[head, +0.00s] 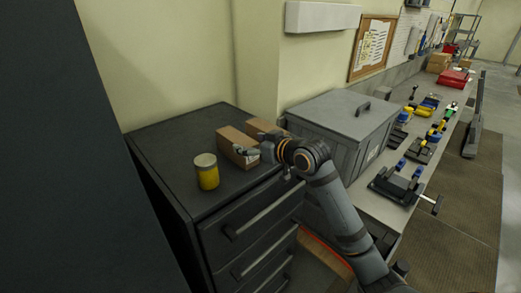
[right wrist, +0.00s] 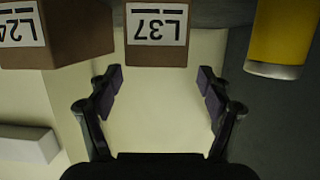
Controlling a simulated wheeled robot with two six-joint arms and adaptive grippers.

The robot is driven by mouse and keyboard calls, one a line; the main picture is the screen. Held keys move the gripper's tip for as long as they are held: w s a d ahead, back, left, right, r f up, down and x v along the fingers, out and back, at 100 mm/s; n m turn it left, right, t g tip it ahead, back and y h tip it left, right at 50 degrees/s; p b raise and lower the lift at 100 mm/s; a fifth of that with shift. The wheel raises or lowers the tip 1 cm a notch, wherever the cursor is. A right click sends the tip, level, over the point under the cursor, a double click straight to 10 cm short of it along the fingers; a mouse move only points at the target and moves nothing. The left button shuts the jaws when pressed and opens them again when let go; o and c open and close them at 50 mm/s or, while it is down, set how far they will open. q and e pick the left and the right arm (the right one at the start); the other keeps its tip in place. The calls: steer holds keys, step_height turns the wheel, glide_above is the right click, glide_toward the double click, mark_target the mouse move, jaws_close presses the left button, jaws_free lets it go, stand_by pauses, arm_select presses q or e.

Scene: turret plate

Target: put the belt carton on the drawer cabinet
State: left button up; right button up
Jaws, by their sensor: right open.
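Two brown cartons stand on top of the dark drawer cabinet (head: 165,140). The nearer carton (head: 232,140) is labelled L37 in the right wrist view (right wrist: 157,52). The other carton (head: 259,126) is labelled L24 there (right wrist: 70,40). I cannot tell from the labels which is the belt carton. My right gripper (head: 250,152) is open and empty, at the near side of the L37 carton. In the right wrist view its fingers (right wrist: 160,80) are spread, with the L37 carton just beyond and between them. The labels appear upside down there. My left gripper is not in view.
A yellow can (head: 207,173) stands on the cabinet, left of the cartons; it also shows in the right wrist view (right wrist: 279,35). A grey lidded bin (head: 340,115) stands right of the cabinet. A workbench (head: 398,212) with several tools and fixtures runs along the wall.

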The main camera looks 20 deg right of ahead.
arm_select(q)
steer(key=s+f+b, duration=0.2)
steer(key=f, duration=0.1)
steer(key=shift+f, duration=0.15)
arm_select(e)
steer(key=v, duration=0.6)
steer(key=shift+s, duration=0.35)
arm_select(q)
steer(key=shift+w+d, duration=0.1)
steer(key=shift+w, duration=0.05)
arm_select(e)
steer(key=shift+d, duration=0.1)
